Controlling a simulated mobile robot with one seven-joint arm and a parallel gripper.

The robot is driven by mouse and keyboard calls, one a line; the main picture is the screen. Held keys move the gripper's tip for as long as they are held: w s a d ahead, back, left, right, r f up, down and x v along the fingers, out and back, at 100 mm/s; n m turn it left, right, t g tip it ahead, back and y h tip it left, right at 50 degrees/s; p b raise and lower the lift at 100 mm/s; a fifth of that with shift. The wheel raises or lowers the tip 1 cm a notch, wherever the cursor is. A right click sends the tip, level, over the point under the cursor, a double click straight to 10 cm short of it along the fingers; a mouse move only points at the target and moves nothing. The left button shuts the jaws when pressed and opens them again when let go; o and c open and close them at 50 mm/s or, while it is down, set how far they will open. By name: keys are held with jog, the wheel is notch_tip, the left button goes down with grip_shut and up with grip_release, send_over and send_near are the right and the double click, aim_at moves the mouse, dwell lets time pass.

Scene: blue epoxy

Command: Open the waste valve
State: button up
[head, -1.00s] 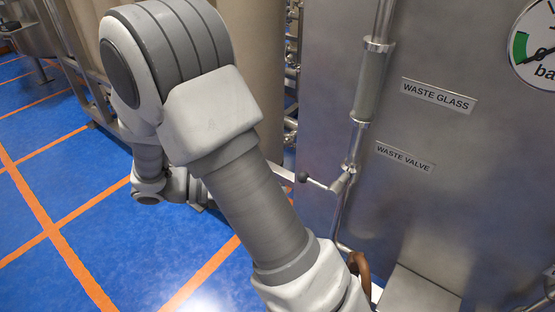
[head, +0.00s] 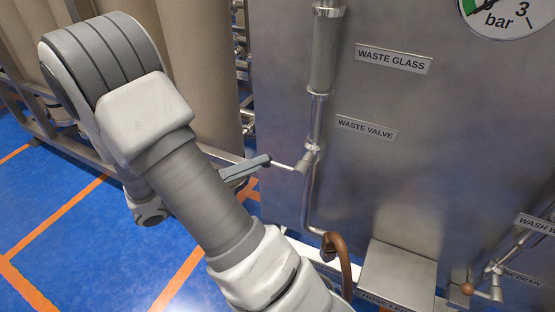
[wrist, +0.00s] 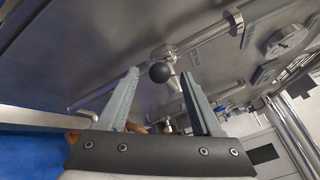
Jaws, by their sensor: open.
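The waste valve (head: 307,158) sits on the thin steel pipe below the glass tube, under the "WASTE VALVE" label (head: 366,128). Its thin lever (head: 284,167) points left, out from the pipe. In the wrist view, the lever's black ball knob (wrist: 160,72) shows end-on, between and just beyond the fingertips. My gripper (wrist: 160,76) is open, with one finger on each side of the knob. I cannot tell whether either finger touches it. In the head view, a grey finger (head: 244,171) reaches the lever's end and hides the knob; my arm hides the rest of the gripper.
The steel panel (head: 420,190) stands close behind the valve. A brown hose (head: 338,250) curves down from the pipe below it. A steel box (head: 398,268) juts out at lower right, near another small valve (head: 494,272).

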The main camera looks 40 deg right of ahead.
aim_at(284, 166)
jog(key=s+d+b, duration=0.1)
jog(key=d, duration=0.5)
jog(key=shift+s+d, duration=0.15)
jog(key=shift+c, duration=0.2)
grip_shut()
dwell(1.1)
